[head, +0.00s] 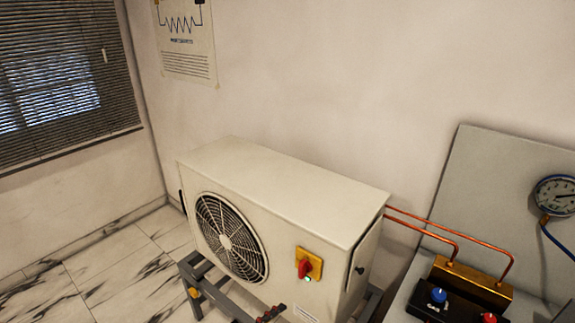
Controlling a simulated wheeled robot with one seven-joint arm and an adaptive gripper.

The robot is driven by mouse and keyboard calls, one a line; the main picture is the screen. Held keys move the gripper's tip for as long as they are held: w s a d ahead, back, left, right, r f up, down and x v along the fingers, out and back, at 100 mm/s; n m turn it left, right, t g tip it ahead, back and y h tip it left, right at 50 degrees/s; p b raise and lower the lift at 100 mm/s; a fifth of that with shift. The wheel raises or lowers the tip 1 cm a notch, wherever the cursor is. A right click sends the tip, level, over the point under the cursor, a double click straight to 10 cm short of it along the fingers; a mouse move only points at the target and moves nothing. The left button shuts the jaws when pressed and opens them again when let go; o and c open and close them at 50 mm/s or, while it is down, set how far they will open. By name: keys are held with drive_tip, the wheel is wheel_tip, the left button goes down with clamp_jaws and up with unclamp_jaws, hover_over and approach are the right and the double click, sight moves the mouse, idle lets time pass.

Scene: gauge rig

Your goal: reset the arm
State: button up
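My gripper and arm are not in the head view. The place holds a cream outdoor unit (285,190) with a round fan grille (230,240) on its front. A red rotary switch on a yellow plate (309,264) sits on the front, right of the grille. Nothing in view touches the unit except its stand and pipes.
The unit stands on a dark metal frame (208,303). Copper pipes (436,231) run right to a brass block (472,285) with blue and red knobs. A gauge (555,195) hangs on a grey panel (490,190). Marble floor (110,270) is clear at left.

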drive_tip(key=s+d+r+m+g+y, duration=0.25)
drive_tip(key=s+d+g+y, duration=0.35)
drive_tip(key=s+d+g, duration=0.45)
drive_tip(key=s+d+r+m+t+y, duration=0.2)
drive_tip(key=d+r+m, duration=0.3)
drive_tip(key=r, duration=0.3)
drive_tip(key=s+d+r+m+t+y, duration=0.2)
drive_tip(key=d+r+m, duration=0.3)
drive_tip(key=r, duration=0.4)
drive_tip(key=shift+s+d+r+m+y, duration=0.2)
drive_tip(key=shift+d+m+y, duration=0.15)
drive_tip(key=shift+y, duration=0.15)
